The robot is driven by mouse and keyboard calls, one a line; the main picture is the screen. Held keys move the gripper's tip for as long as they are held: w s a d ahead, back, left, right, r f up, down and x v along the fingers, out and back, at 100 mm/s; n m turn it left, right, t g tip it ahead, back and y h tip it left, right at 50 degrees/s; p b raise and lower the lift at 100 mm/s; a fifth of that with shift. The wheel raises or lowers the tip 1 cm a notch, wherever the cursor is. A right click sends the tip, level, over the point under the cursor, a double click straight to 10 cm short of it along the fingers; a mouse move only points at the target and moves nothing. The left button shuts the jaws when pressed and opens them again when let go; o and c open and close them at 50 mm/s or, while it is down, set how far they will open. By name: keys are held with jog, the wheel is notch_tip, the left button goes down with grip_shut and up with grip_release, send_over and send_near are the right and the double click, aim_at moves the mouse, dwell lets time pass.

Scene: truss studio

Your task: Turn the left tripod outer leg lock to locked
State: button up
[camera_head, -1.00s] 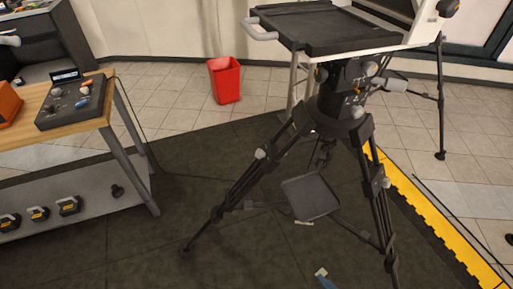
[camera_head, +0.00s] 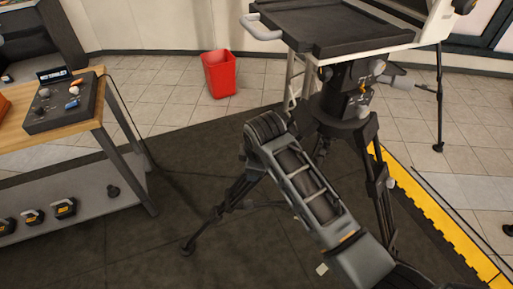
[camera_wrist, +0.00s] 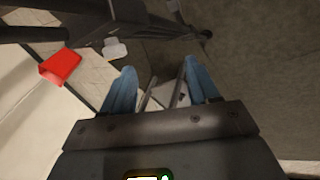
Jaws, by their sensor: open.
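The black tripod (camera_head: 345,125) stands at centre right in the head view. My arm covers the upper part of its left leg (camera_head: 235,195), so the leg's lock is hidden there. In the wrist view a pale grey lock knob (camera_wrist: 115,49) sits on a dark tripod leg (camera_wrist: 85,32), beyond and left of my fingertips. I cannot tell the lock's setting. My gripper (camera_wrist: 160,68) is open with two blue fingertips, apart from the knob. Thin dark bars show between the fingers, and nothing is seen held. The gripper is hidden in the head view.
A wooden-topped bench (camera_head: 65,140) with a control box (camera_head: 66,102) stands at the left. A red bin (camera_head: 219,74) is behind, also in the wrist view (camera_wrist: 61,66). A camera plate (camera_head: 335,25) tops the tripod. Yellow floor edging (camera_head: 430,225) runs at the right.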

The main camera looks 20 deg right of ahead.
jog(key=w+d+r+n+g+h, duration=0.1)
jog(key=w+d+r, duration=0.2)
jog(key=w+r, duration=0.2)
jog(key=shift+s+x, duration=0.15)
jog(key=shift+x, duration=1.85)
jog(key=shift+s+x, duration=0.2)
jog(key=shift+x, duration=1.8)
jog(key=shift+f, duration=0.1)
jog(key=shift+c, duration=0.3)
jog(key=c, duration=1)
